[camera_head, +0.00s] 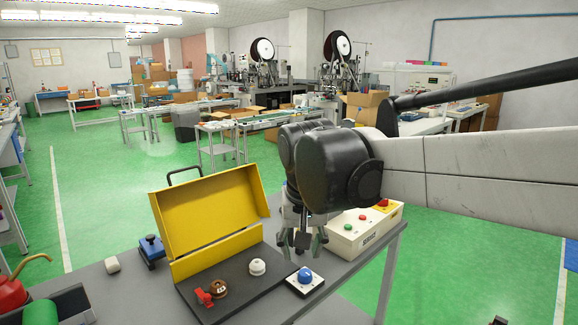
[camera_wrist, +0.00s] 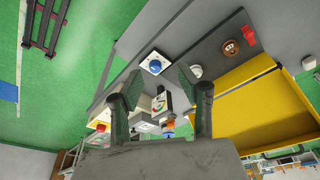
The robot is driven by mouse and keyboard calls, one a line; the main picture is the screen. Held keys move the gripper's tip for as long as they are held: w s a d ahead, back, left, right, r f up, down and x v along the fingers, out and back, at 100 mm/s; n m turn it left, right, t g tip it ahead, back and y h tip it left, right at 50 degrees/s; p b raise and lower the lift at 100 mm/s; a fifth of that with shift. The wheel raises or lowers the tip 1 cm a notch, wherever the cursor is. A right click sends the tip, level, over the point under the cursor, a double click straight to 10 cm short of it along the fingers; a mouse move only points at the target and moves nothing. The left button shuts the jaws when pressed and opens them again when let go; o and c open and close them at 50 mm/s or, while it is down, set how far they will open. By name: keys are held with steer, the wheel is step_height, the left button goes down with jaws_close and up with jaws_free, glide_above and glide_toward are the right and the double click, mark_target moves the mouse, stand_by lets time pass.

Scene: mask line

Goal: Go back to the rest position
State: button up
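My gripper (camera_head: 302,243) hangs pointing down over the grey table's right part, in front of the control box. In the wrist view its two fingers (camera_wrist: 160,80) stand apart, with a clear gap between their tips. I see nothing held in the head view. My arm reaches in from the right edge of the head view. The blue round button on a white base (camera_head: 305,281) lies on the table just below the gripper and apart from it; it also shows in the wrist view (camera_wrist: 155,66).
An open yellow case (camera_head: 210,215) stands left of my gripper, with a red piece (camera_head: 204,297), a brown knob (camera_head: 219,288) and a white knob (camera_head: 257,267) before it. The control box (camera_head: 350,236) with buttons is close behind the gripper. Green floor lies open beyond the table.

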steer(key=s+d+f+t, duration=0.2)
steer(key=s+d+f, duration=0.1)
steer(key=s+d, duration=0.4)
steer(key=s+d+f+m+t, duration=0.1)
steer(key=s+d+f+t, duration=0.1)
steer(key=s+d, duration=0.6)
steer(key=shift+s+d+f, duration=0.2)
steer(key=shift+d+f, duration=0.7)
steer(key=shift+d, duration=0.35)
